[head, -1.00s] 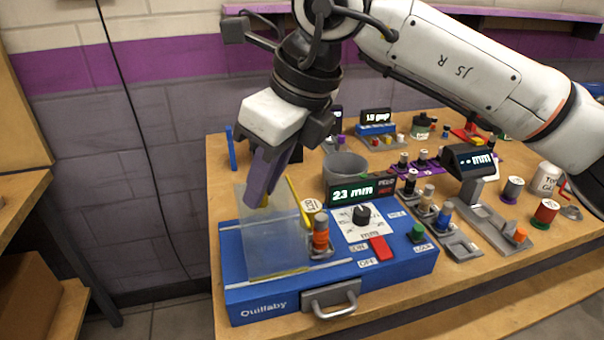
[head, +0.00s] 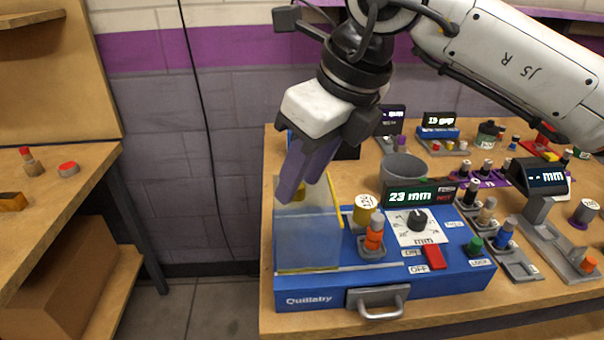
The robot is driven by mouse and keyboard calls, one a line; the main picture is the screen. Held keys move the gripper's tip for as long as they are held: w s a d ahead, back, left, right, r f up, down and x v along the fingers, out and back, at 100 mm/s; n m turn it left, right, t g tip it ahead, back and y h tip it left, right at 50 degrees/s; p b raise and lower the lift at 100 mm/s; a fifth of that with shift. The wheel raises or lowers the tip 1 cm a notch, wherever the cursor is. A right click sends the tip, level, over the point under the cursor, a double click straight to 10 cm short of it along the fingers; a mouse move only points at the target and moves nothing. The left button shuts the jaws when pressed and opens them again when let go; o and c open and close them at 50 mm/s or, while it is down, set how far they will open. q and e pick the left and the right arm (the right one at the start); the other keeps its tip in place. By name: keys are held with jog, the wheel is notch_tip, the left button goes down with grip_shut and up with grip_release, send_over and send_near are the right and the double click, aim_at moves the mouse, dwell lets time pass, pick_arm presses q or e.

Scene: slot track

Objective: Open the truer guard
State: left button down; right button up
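The truer is a blue machine (head: 425,275) marked "Quillaby" on the table's near left corner. Its guard is a clear panel (head: 305,240) with yellow edges, over the machine's left part. The guard's far end stands above the machine's back edge. My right gripper (head: 300,188) reaches down from above, its purple fingers closed about a small yellow piece near the guard's far end. The exact contact is partly hidden by the fingers. My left gripper is not in view.
A yellow-rimmed spool (head: 364,208), an orange peg (head: 373,235), a dial (head: 417,221) and a red switch (head: 434,257) sit right of the guard. A grey cup (head: 403,168) stands behind. A gap of floor separates the left table (head: 85,190).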

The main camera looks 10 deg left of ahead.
jog(key=v, duration=1)
